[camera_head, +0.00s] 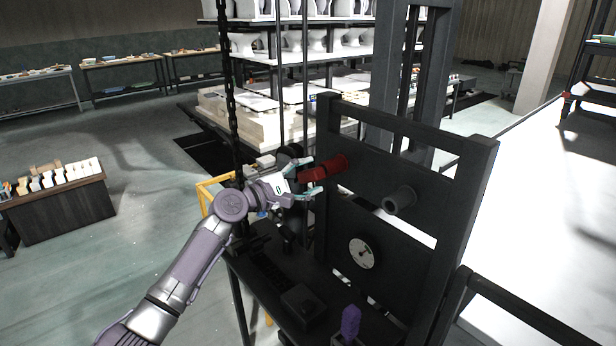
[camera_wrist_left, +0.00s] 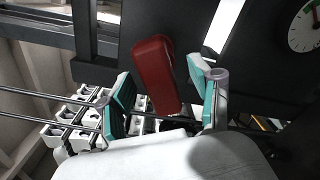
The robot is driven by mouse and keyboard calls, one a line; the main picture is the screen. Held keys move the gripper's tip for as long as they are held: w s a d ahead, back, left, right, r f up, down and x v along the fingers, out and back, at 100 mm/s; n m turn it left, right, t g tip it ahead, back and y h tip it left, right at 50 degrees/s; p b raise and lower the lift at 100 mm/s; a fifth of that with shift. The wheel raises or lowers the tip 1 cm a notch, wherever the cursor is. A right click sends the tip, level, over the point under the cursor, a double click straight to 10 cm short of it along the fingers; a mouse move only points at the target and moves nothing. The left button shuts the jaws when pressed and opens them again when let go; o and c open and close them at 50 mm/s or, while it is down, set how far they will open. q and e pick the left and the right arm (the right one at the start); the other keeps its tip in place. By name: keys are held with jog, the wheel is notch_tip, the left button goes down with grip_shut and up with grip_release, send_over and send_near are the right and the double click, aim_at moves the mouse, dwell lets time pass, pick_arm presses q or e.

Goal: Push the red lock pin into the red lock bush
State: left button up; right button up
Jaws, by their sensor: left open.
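A red lock pin (camera_head: 312,174) sits at the red lock bush (camera_head: 339,162) on the dark upright panel, and the two look in line. How deep the pin is in the bush cannot be told. In the left wrist view the red pin (camera_wrist_left: 155,80) stands between my fingers, with clear space on the right side. My left gripper (camera_head: 308,178) is open around the pin's near end; its teal finger pads also show in the left wrist view (camera_wrist_left: 165,88). My right gripper is not in view.
A dark shelf below holds a purple object (camera_head: 350,322). A hanging chain (camera_head: 231,90) is close behind my left wrist. Racks of white ware stand behind.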

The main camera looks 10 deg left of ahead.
pick_arm(q)
jog(key=shift+s+a, duration=0.1)
dwell(0.6)
jog(key=shift+s+a+p, duration=0.4)
jog(key=shift+s+a, duration=0.05)
jog(key=shift+s, duration=0.15)
jog(key=shift+p+v, duration=0.4)
jog(key=shift+v, duration=0.9)
jog(key=shift+s+a, duration=0.1)
jog(key=v, duration=1.2)
jog(key=shift+f, duration=0.1)
dwell(0.5)
